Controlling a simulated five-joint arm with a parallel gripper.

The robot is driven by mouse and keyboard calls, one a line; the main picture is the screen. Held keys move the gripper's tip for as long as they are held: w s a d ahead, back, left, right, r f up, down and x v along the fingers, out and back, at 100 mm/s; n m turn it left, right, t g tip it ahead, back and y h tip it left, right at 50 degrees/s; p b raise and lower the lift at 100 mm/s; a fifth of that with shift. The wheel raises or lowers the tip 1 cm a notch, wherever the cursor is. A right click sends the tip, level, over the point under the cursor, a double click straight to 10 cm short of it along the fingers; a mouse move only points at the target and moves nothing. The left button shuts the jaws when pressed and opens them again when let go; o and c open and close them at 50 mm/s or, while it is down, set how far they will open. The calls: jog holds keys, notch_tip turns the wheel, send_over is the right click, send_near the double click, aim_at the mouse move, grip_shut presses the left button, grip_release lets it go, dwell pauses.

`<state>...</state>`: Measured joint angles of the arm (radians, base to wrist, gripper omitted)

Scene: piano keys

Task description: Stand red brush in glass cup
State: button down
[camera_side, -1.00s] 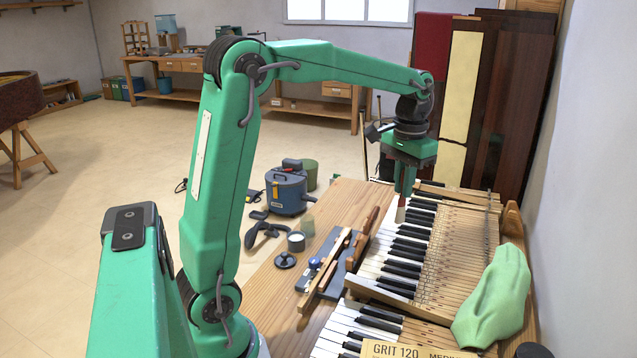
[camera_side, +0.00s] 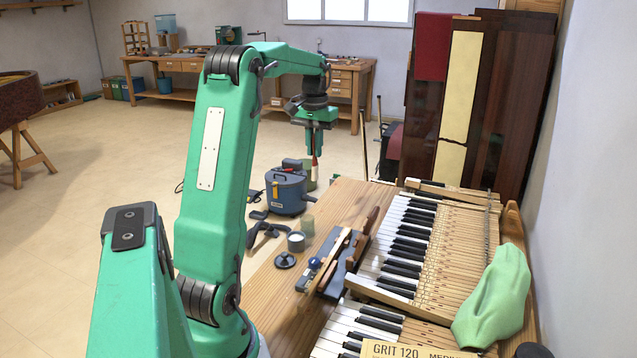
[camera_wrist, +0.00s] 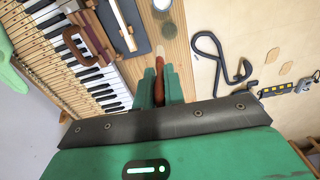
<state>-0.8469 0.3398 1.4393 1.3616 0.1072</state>
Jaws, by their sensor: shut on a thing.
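My gripper (camera_side: 315,150) is shut on the red brush (camera_side: 314,172), which hangs upright with its tip down, in the air near the bench's far left edge in the side view. In the wrist view the brush (camera_wrist: 159,85) shows between the fingers of my gripper (camera_wrist: 160,78). The glass cup (camera_side: 308,224) is see-through and stands on the wooden bench, lower in the side view than the brush. In the wrist view it seems to be the faint round shape (camera_wrist: 163,28) on the wood. The brush is well apart from it.
A small tin (camera_side: 296,242) stands close beside the glass cup. Wooden rails on a dark plate (camera_side: 335,262) and the piano keyboard (camera_side: 405,255) lie to the right. A blue canister (camera_side: 287,192) stands beyond the bench's left edge. The bench's far end is bare.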

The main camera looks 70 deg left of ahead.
jog(key=shift+n, duration=0.3)
jog(key=shift+s+a+f, duration=0.3)
jog(key=shift+a+f, duration=0.05)
jog(key=shift+f, duration=0.5)
jog(key=shift+s+a+f, duration=0.25)
jog(key=shift+a+f, duration=0.05)
jog(key=shift+f, duration=0.55)
jog(key=shift+s+a+f, duration=0.3)
jog(key=shift+a+f, duration=0.05)
jog(key=shift+f, duration=0.5)
jog(key=shift+f, duration=0.2)
notch_tip(320, 180, down, 11)
jog(key=shift+r, duration=0.15)
jog(key=c, duration=1.4)
grip_release()
